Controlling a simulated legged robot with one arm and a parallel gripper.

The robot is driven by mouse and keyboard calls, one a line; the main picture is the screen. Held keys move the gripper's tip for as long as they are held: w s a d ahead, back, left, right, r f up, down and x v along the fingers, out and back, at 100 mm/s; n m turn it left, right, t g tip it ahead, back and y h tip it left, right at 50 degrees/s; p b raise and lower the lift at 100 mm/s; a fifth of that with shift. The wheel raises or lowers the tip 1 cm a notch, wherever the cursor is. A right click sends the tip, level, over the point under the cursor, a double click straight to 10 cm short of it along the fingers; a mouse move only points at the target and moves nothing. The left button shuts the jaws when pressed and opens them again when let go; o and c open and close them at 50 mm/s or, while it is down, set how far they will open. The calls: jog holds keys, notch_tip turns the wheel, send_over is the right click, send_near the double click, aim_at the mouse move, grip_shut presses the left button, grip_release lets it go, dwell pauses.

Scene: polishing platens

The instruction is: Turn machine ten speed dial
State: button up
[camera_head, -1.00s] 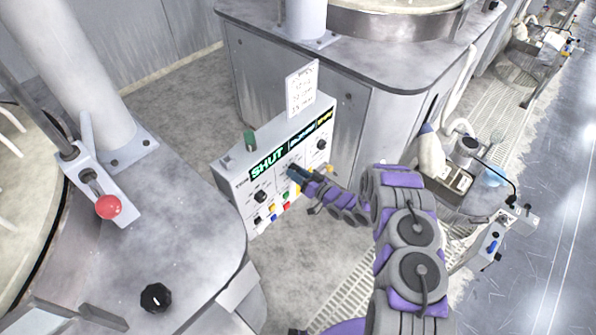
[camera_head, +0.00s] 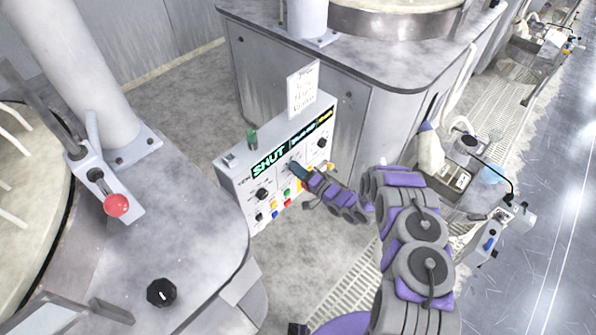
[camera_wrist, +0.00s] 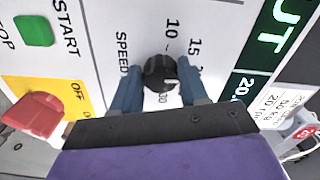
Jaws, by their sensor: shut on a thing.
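The control box (camera_head: 240,190) stands between two grey machines, its front lettered "TEN" with a lit green "SHUT" display (camera_head: 269,160). In the wrist view, the black speed dial (camera_wrist: 160,73) sits beside the word "SPEED" and the marks 10 and 15. My gripper (camera_wrist: 160,88) is shut on the dial, one blue finger on each side. In the head view my gripper (camera_head: 297,171) is at the box's front, and its fingers hide the dial there.
A green START button (camera_wrist: 34,31) and a red OFF switch (camera_wrist: 34,112) lie left of the dial in the wrist view. Coloured buttons (camera_head: 287,195) sit low on the box. A red-knobbed lever (camera_head: 117,205) stands on the left machine.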

jog(key=shift+w+d+m, duration=0.15)
jog(key=shift+d+m, duration=0.05)
jog(key=shift+m, duration=0.3)
jog(key=o, duration=0.8)
jog(key=shift+w+f, duration=0.1)
jog(key=shift+o, duration=1.3)
jog(key=p+v, duration=0.1)
jog(key=v, duration=1.6)
jog(key=shift+s+p, duration=0.25)
jog(key=shift+p, duration=0.1)
jog(key=shift+d, duration=0.15)
